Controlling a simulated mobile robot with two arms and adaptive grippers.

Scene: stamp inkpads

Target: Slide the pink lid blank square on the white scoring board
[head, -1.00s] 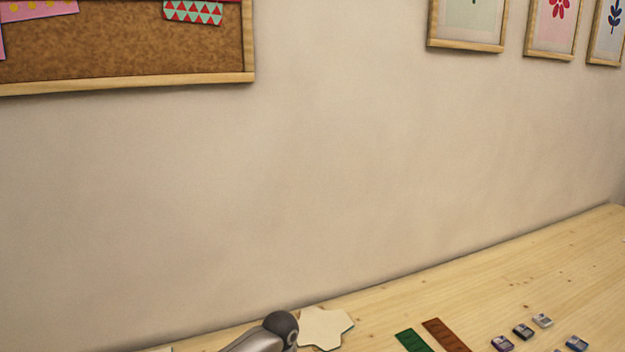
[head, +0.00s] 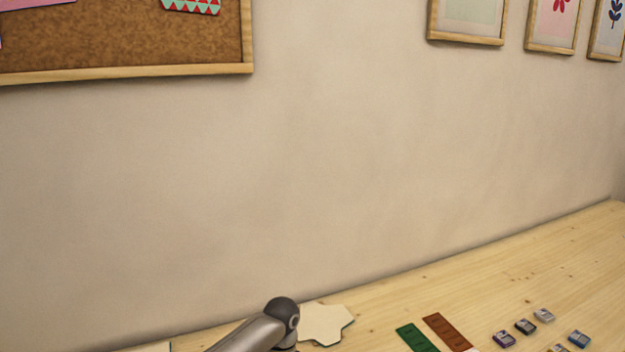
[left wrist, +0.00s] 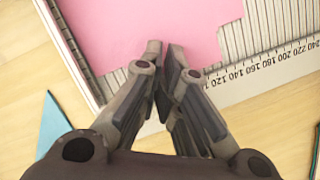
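The pink lid blank (left wrist: 120,25) lies flat on the white scoring board (left wrist: 230,82) in the left wrist view, with notched edges and its far part cut off by the frame. Grooved lines and a printed number scale show on the board beside it. My left gripper (left wrist: 164,48) is over the blank's near edge, its fingertips close together with nothing visible between them. I cannot tell if they touch the blank. In the head view only part of my left arm shows; the blank and my right gripper are not in view.
On the wooden table in the head view lie a cream cut sheet (head: 326,324), a green strip (head: 415,338), a brown strip (head: 447,332) and several small inkpads (head: 525,326). A blue piece (left wrist: 52,125) lies left of the board. The table at far right is clear.

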